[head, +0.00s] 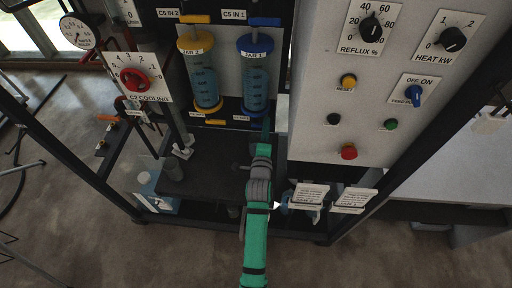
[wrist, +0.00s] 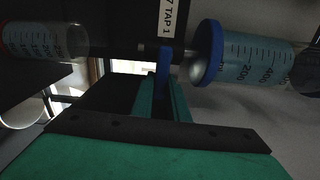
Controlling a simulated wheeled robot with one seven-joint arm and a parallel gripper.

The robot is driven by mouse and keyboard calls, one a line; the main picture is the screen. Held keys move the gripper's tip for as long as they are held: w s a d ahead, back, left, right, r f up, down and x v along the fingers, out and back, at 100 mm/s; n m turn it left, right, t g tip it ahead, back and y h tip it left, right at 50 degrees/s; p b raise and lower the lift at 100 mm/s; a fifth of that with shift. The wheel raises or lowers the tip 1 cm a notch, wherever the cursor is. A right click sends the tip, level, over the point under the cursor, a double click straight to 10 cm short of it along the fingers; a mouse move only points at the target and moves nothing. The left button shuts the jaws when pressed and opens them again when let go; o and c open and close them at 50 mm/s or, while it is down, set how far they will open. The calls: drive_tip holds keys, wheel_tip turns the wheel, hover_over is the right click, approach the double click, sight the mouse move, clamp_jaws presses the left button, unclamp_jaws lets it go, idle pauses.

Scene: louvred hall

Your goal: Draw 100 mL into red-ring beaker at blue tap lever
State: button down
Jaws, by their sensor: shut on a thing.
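My gripper (head: 266,126) reaches up to the foot of the blue-capped jar 1 (head: 256,85) in the head view. In the wrist view its green jaws (wrist: 162,95) are shut on the blue tap lever (wrist: 163,66), close to the TAP 1 label (wrist: 167,18). The wrist picture is turned sideways, so jar 1 with its blue collar (wrist: 208,53) lies at the right. A clear graduated beaker with a reddish ring (wrist: 42,40) is at the left, on the side below the tap. Its liquid level is hard to read. In the head view I cannot make out this beaker.
Yellow-capped jar 2 (head: 204,75) hangs left of jar 1. A control panel (head: 335,90) with knobs and buttons rises at the right. A pale blue container (head: 148,183) stands at the lower left of the dark shelf (head: 215,160). White cards (head: 310,196) are at the shelf's right front.

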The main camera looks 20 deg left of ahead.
drive_tip(key=c, duration=1.6)
unclamp_jaws()
drive_tip(key=shift+a+r+n, duration=0.3)
drive_tip(key=shift+a+r, duration=0.05)
drive_tip(key=shift+a, duration=0.05)
drive_tip(key=shift+c, duration=0.2)
drive_tip(key=shift+d+f, duration=0.2)
drive_tip(key=shift+d, duration=0.05)
drive_tip(key=v, duration=0.7)
drive_tip(key=shift+s+d, duration=0.1)
drive_tip(key=v, duration=1)
drive_tip(key=shift+s, duration=0.3)
drive_tip(key=shift+d, duration=0.1)
